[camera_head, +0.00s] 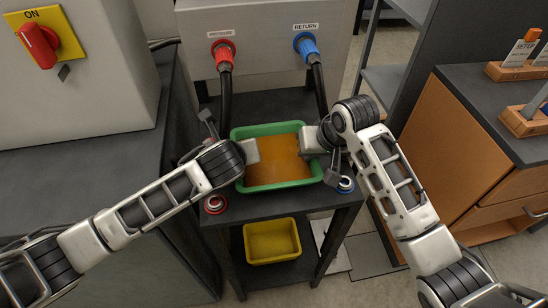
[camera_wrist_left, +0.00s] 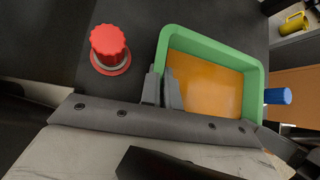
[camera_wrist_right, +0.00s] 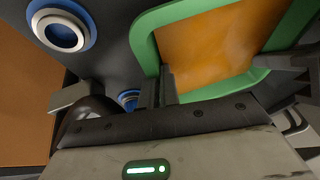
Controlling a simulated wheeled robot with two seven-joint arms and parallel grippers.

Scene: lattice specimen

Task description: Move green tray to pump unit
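The green tray (camera_head: 268,187) sits on the dark top of a small cart (camera_head: 230,203); its inside is orange-brown. My left gripper (camera_wrist_left: 162,88) has one finger on each side of the tray's wall, close together. My right gripper (camera_wrist_right: 158,88) has its fingers closed about the opposite wall in the same way. In the head view both hands hide their own fingertips. A grey box (camera_head: 270,20) with PRESSURE and RETURN hoses stands behind the tray; no label names it as the pump unit. I cannot tell whether the tray is raised.
A red knob (camera_head: 215,204) and a blue knob (camera_head: 345,185) flank the tray. A yellow bin (camera_head: 272,242) is on the cart's lower shelf. A switch cabinet (camera_head: 85,95) stands left; a wooden cabinet (camera_head: 455,140) stands right. Clear floor (camera_head: 372,292) shows at lower right.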

